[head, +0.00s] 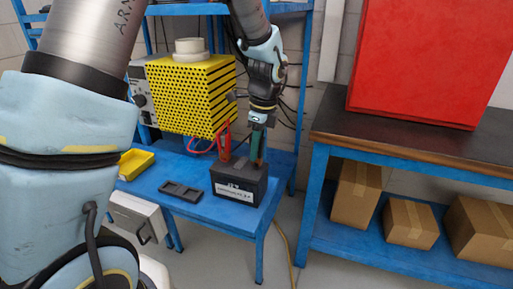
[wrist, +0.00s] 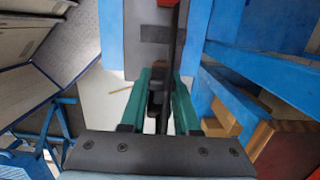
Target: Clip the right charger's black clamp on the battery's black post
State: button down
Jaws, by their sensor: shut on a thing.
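The black battery (head: 238,187) with a white label stands on the blue bench. A red clamp (head: 226,146) stands upright at the left of its top, and a bit of red clamp (wrist: 167,3) shows at the top edge of the wrist view. My gripper (head: 257,150), with green fingers, points down over the right part of the battery top. In the wrist view my gripper (wrist: 158,90) is shut on the black clamp (wrist: 156,98). The black post is hidden, and I cannot tell whether the clamp touches it. A yellow perforated charger box (head: 190,95) stands behind.
A yellow tray (head: 135,163) and a dark tray (head: 181,192) lie left of the battery on the blue bench (head: 225,214). Red and black cables hang behind. A dark-topped bench (head: 420,143) with a red cabinet (head: 425,60) stands right, cardboard boxes (head: 408,223) below.

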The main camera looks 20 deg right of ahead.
jog(key=shift+f, duration=0.4)
jog(key=c, duration=0.6)
grip_release()
jog(key=shift+o, duration=0.2)
jog(key=r, duration=0.3)
jog(key=r+b, duration=0.1)
jog(key=r, duration=0.3)
jog(key=s+d+r+b, duration=0.1)
jog(key=r, duration=0.2)
jog(key=shift+r, duration=0.4)
jog(key=w+a+f+n, duration=0.1)
jog(key=a+f+n, duration=0.1)
jog(key=a+n, duration=0.5)
jog(key=w+a+f+n, duration=0.2)
jog(key=a+n, duration=0.2)
jog(key=a, duration=0.5)
jog(key=s+a+f+n, duration=0.2)
jog(key=s+a+n, duration=0.1)
jog(key=a+n, duration=0.4)
jog(key=s+a+f+n+h, duration=0.1)
jog(key=s+a+f+n, duration=0.1)
jog(key=a+n, duration=0.5)
jog(key=shift+s+a+n+t, duration=0.3)
jog(key=shift+s+a, duration=0.2)
jog(key=shift+a, duration=0.1)
